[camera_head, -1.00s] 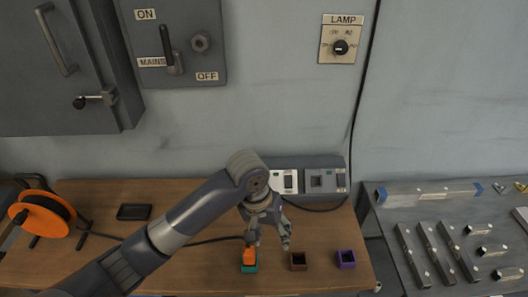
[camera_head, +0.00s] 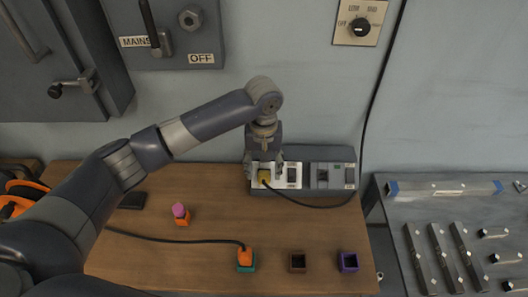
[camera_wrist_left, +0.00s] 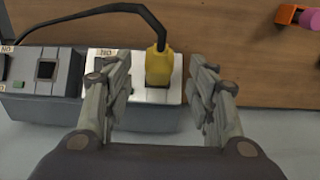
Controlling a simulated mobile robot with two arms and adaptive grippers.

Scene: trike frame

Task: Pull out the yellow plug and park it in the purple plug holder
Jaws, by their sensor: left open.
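The yellow plug (camera_head: 263,176) sits in the left socket of the grey socket box (camera_head: 338,178) at the back of the bench. In the left wrist view the yellow plug (camera_wrist_left: 158,66) stands between my fingers, with a gap on both sides. My left gripper (camera_head: 264,164) is open and sits over the plug; it also shows in the left wrist view (camera_wrist_left: 160,72). The purple plug holder (camera_head: 348,262) is empty near the front right of the bench. My right gripper is not in view.
An orange plug (camera_head: 245,257) with a black cable stands in the teal holder (camera_head: 246,267). The brown holder (camera_head: 298,262) is empty. A pink-topped orange piece (camera_head: 181,214) lies left on the bench. A black cable (camera_head: 315,207) runs from the yellow plug to the right.

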